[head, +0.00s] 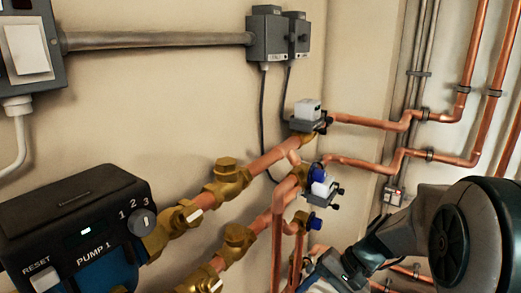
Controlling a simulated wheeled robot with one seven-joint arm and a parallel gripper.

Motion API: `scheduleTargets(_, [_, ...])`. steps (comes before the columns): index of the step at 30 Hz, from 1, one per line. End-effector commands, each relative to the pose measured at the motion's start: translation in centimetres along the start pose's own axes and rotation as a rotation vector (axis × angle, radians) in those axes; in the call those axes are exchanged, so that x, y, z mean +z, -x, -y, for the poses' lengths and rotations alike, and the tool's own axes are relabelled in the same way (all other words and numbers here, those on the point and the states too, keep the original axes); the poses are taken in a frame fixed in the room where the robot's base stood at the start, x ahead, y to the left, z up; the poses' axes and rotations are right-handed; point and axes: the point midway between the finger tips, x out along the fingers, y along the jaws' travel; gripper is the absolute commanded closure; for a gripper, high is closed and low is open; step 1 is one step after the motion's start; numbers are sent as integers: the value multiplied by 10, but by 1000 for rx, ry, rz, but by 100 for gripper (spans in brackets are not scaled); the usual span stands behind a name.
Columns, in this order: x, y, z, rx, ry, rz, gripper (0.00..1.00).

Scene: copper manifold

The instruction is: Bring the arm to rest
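My arm (423,225) comes in from the lower right, with a large dark round joint in front. It runs down and left towards the bottom edge, in front of the lower copper pipes. Its far end (335,272) is small, dark and partly cut off by the bottom edge. I cannot make out the fingers or anything held in them.
A pump labelled PUMP 1 (85,225) fills the lower left. Copper pipes with brass fittings (229,178) run right from it, past valves with white and blue parts (321,184). Grey boxes (268,38) are on the wall. More pipes (470,60) climb the right wall.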

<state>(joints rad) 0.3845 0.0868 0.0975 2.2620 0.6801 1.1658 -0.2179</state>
Motion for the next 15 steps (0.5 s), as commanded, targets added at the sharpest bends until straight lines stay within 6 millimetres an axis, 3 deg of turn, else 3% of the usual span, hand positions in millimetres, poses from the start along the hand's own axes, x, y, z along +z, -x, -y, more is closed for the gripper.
scheduleTargets(1, [16,14,8,57,39,-23,48])
scheduleTargets(6, [53,42,12,239,157,-111,48])
scheduleTargets(15, [100,100,18,488,379,-312,48])
